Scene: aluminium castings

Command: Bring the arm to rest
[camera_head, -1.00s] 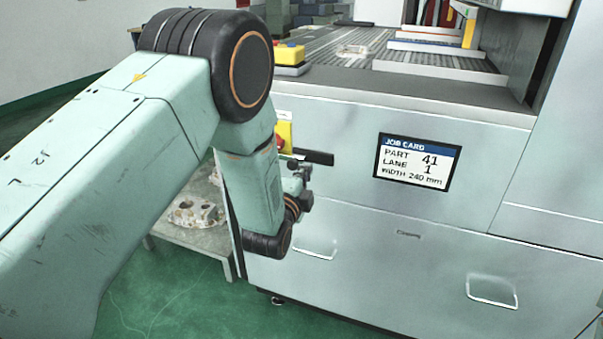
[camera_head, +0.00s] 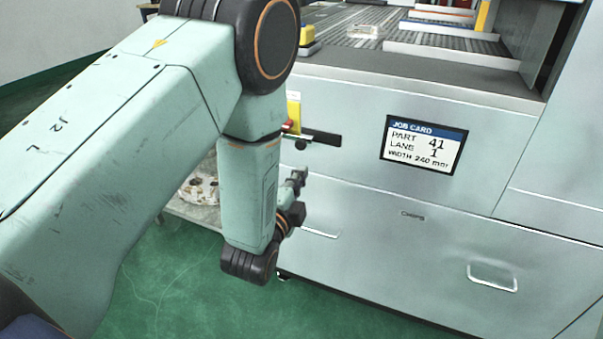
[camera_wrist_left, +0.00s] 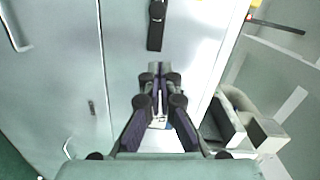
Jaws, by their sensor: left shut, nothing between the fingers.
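My left arm (camera_head: 130,110) comes in from the left and bends down in front of the light grey machine cabinet (camera_head: 350,195). My left gripper (camera_head: 300,176) shows small and partly hidden behind my forearm, close to the cabinet front. In the left wrist view, its fingers (camera_wrist_left: 159,68) are together with nothing between them, in front of a pale panel (camera_wrist_left: 130,40). I cannot tell the exact gap to the panel. My right gripper is not in view.
A black bar (camera_head: 322,137) sticks out from the cabinet just above my gripper. A metal casting (camera_head: 200,190) lies on a low table behind my forearm. The green floor (camera_head: 190,290) below is clear.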

